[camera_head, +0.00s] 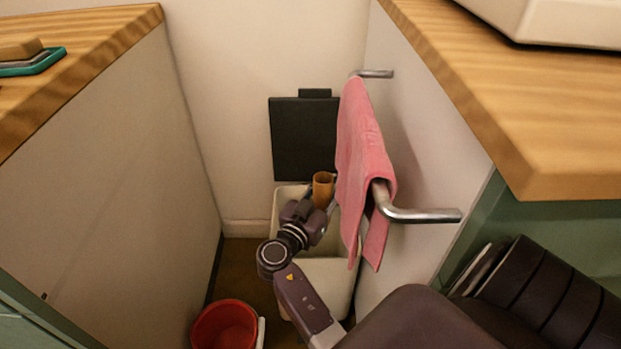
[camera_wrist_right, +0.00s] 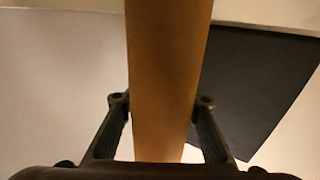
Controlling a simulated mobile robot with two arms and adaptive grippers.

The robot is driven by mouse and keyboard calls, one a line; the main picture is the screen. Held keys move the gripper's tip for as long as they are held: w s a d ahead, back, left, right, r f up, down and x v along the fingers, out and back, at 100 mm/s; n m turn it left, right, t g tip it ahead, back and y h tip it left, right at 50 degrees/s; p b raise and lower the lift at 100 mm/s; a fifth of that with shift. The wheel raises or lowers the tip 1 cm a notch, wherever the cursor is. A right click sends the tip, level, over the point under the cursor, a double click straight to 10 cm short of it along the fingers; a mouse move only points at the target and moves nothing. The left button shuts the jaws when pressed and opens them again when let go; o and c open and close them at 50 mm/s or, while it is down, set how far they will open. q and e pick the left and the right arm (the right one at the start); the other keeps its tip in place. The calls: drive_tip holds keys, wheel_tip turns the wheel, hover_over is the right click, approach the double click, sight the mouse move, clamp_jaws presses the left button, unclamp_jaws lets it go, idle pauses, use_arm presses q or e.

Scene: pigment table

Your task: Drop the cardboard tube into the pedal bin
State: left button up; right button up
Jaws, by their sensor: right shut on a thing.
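The brown cardboard tube (camera_head: 322,187) stands roughly upright over the open pedal bin in the head view. It fills the middle of the right wrist view (camera_wrist_right: 165,75), between my two fingers. My right gripper (camera_head: 318,208) is shut on the tube, partly hidden by its own wrist in the head view; its fingers show in the wrist view (camera_wrist_right: 160,102). The cream pedal bin (camera_head: 327,273) stands on the floor between the cabinets. Its dark lid (camera_head: 303,140) is raised against the back wall. My left gripper does not show.
A pink towel (camera_head: 362,145) hangs on a metal rail (camera_head: 415,214) at the right, close beside my gripper and partly in front of the bin. A red bucket (camera_head: 224,325) stands on the floor at front left. Wooden counters (camera_head: 75,50) flank the narrow gap.

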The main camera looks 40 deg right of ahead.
drive_tip(key=o, duration=1)
drive_tip(key=shift+r, duration=0.1)
